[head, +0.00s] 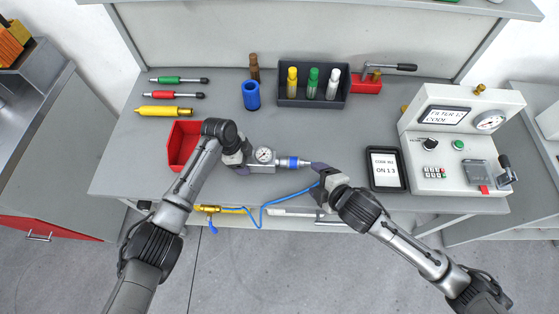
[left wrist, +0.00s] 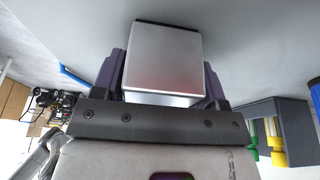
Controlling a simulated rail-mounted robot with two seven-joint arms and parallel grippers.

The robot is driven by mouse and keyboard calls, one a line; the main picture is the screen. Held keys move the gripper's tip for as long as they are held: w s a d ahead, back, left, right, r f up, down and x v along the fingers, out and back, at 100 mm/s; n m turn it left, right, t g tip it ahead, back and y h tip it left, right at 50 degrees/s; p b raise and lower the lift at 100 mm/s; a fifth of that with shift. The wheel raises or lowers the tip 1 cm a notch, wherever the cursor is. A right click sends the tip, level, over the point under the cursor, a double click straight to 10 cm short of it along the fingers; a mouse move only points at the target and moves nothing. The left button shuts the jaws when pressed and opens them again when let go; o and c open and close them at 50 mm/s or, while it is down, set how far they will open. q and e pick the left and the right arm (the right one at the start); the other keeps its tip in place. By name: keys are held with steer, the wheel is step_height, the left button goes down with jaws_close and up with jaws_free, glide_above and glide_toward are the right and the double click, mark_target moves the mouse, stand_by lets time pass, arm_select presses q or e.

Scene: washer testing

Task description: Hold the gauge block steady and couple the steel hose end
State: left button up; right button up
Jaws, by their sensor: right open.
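The gauge block (head: 261,168) is silver with a round dial and sits over the bench front. My left gripper (head: 245,163) is shut on its left end; in the left wrist view the silver block (left wrist: 163,60) fills the space between the purple fingers. A steel hose end with a blue collar (head: 292,163) lines up with the block's right side and appears to touch it; I cannot tell if it is locked. My right gripper (head: 314,168) is open, its fingertips at the right tip of the hose end. A blue hose (head: 285,204) loops below.
A red bin (head: 183,144) stands left of my left gripper. A dark tray (head: 313,99) with yellow, green and white fittings is behind. A tablet (head: 386,169) and a white test unit (head: 455,140) stand at right.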

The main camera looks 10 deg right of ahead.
arm_select(q)
steer(key=o, duration=0.4)
steer(key=shift+r, duration=0.1)
